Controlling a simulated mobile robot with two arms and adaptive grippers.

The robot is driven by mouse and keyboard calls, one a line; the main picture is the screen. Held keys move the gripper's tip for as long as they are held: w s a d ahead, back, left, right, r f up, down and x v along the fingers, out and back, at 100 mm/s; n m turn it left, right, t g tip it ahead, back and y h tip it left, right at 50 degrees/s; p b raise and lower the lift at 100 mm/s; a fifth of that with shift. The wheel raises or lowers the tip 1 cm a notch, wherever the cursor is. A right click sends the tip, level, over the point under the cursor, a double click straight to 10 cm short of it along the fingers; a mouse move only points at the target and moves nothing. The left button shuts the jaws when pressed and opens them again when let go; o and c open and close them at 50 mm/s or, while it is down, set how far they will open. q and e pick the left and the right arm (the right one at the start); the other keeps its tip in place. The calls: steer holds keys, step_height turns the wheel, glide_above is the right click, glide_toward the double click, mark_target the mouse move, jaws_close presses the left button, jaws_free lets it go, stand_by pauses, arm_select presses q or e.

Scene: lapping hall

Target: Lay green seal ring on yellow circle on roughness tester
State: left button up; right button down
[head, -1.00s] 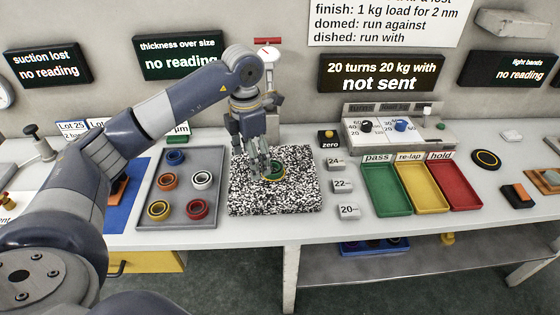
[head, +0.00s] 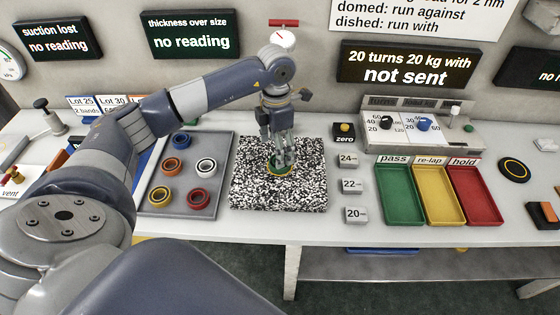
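The green seal ring (head: 271,171) lies on the black-and-white speckled plate, with a yellow circle showing around its lower edge. The circle is partly covered, so I cannot tell how well the ring is centred. The speckled plate (head: 250,197) lies flat on the bench, and I see no tester label on it. My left gripper (head: 284,166) points down over the ring, its fingertips at or just above it. The fingers overlap the ring, and I cannot tell whether they grip it. My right gripper is not in view.
A grey tray (head: 184,209) with blue, orange, white, yellow and red rings lies left of the plate. Weight blocks (head: 355,214) and green, yellow and red trays (head: 402,219) are at the right.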

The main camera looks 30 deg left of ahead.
arm_select(q)
steer(key=f, duration=0.1)
steer(key=f+p, duration=0.1)
steer(key=f, duration=0.2)
steer(key=shift+w+f+p, duration=0.2)
steer(key=shift+w+p, duration=0.1)
steer(key=shift+p, duration=0.05)
steer(key=shift+f, duration=0.25)
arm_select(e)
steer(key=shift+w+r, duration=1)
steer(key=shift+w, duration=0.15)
arm_select(q)
steer(key=c, duration=1.2)
steer(key=shift+c, duration=0.3)
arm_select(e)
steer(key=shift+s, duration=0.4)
arm_select(q)
steer(key=shift+w+r, duration=0.1)
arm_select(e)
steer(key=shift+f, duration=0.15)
